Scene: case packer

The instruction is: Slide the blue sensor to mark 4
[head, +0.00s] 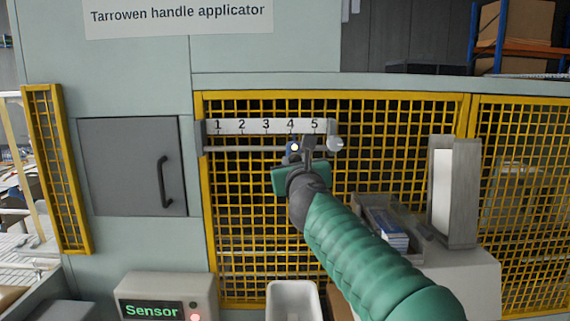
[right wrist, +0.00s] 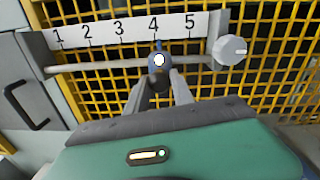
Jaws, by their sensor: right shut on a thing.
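The blue sensor (head: 293,148) sits on a horizontal rail (head: 240,149) under a white scale (head: 268,127) numbered 1 to 5. In the right wrist view the sensor (right wrist: 158,62) shows a bright round white face and stands about under mark 4. My right gripper (head: 300,150) is shut on the sensor, its two fingers (right wrist: 160,85) reaching it from the front and below. The sensor's lower part is partly hidden between the fingers. My left gripper is in neither view.
A round grey knob (right wrist: 231,50) is at the rail's right end. Yellow mesh guarding (head: 400,130) stands behind the rail. A grey door (head: 132,166) with a dark handle is at left. A "Sensor" box (head: 165,297) with a lit red lamp is below.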

